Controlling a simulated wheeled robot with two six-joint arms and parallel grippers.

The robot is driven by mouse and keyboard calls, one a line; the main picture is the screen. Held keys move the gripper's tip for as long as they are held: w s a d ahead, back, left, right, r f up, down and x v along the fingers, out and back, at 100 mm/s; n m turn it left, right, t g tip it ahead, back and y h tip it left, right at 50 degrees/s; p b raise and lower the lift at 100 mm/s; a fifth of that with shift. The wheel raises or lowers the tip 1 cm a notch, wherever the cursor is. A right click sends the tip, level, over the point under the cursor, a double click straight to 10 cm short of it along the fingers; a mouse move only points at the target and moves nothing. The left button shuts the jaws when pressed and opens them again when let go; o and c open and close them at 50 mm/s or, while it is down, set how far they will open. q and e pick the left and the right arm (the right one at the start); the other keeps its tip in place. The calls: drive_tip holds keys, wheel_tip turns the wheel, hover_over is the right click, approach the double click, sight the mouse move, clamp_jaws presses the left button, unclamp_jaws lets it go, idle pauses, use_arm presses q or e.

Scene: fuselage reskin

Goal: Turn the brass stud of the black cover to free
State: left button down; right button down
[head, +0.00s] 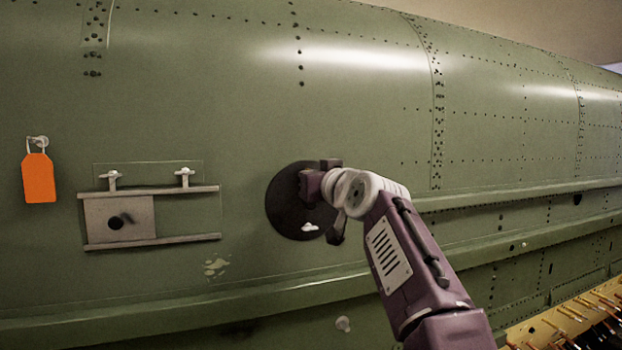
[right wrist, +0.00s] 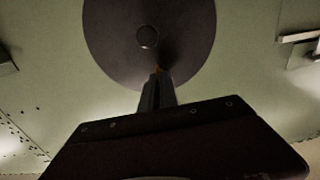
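The black cover (head: 288,213) is a round dark disc on the green fuselage skin in the head view. It also fills the top of the right wrist view (right wrist: 110,45), with a round dark knob (right wrist: 148,37) at its middle. A small brass-coloured bit, seemingly the brass stud (right wrist: 157,69), shows at the fingertips of my right gripper (right wrist: 156,78). The fingers look close together on it, and they hide most of it. In the head view my right gripper (head: 309,188) is in front of the cover's upper right part. My left gripper is not in view.
A pale wing-shaped fitting (head: 310,227) shows near the cover's lower edge. To the left are a grey sliding plate (head: 135,205) between two rails, with two wing fasteners above, and an orange tag (head: 38,178). A long ledge (head: 230,302) runs below. A tool-filled tray (head: 570,318) is at lower right.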

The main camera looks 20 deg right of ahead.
drive_tip(key=shift+f, duration=0.2)
drive_tip(key=c, duration=1.6)
unclamp_jaws()
drive_tip(key=shift+d, duration=0.1)
drive_tip(key=shift+w+d, duration=0.1)
drive_tip(key=shift+d, duration=0.05)
drive_tip(key=s+b, duration=0.1)
drive_tip(key=s, duration=0.2)
drive_tip(key=s+b, duration=0.1)
drive_tip(key=s, duration=0.2)
drive_tip(key=s+b, duration=0.2)
drive_tip(key=s, duration=0.1)
drive_tip(key=shift+a, duration=0.3)
